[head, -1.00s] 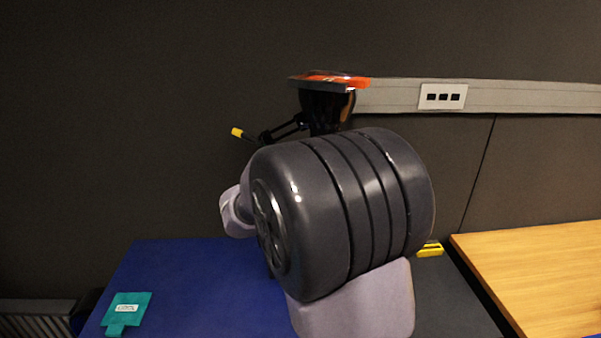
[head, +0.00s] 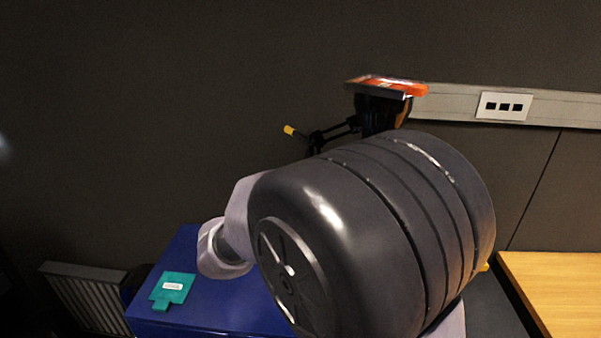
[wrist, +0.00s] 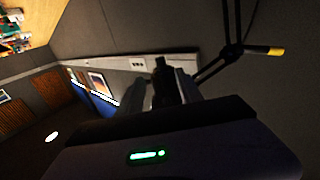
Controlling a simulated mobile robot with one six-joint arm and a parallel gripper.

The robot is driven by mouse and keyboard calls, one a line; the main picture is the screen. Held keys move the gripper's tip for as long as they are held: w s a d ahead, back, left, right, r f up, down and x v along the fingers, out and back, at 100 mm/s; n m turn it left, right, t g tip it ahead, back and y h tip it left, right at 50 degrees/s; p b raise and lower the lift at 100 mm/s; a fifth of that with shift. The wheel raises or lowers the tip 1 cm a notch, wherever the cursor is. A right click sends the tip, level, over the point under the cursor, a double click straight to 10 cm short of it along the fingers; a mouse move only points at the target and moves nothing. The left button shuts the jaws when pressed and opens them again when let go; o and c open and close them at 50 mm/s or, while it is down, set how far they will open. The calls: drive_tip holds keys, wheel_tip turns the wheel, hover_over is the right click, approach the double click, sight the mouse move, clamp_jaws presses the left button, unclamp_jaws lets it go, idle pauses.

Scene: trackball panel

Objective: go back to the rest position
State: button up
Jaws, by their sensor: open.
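My gripper (wrist: 160,88) shows in the wrist view as dark shapes against a grey wall, above a dark body with a green-lit strip. In the head view my arm's large dark joint and pale links fill the middle, above the blue surface, and I cannot make out my fingers there.
A blue surface (head: 205,311) bears a teal flat piece (head: 173,288). A wooden tabletop (head: 560,290) is at right. A black stand with an orange-topped part (head: 390,87) and a yellow-tipped rod (head: 289,130) is behind my arm. A socket plate (head: 503,106) is on the wall. A radiator (head: 85,295) stands at left.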

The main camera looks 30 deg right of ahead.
drive_tip(key=w+a+r+n+t+y, duration=0.25)
drive_tip(key=w+a+t+y, duration=0.25)
drive_tip(key=a+t+y, duration=0.25)
drive_tip(key=s+a+f+n+y+b, duration=0.15)
drive_tip(key=s+a+n+y, duration=0.35)
drive_tip(key=a+y, duration=0.55)
drive_tip(key=s+a+f+n+g, duration=0.1)
drive_tip(key=s+f+g, duration=0.2)
drive_tip(key=s, duration=0.7)
drive_tip(key=s+a+f+n+g+y, duration=0.1)
drive_tip(key=s+f+g, duration=0.3)
drive_tip(key=s+f, duration=0.4)
drive_tip(key=shift+s+a+f+n, duration=0.2)
drive_tip(key=shift+s+a+n, duration=0.2)
drive_tip(key=shift+s, duration=0.6)
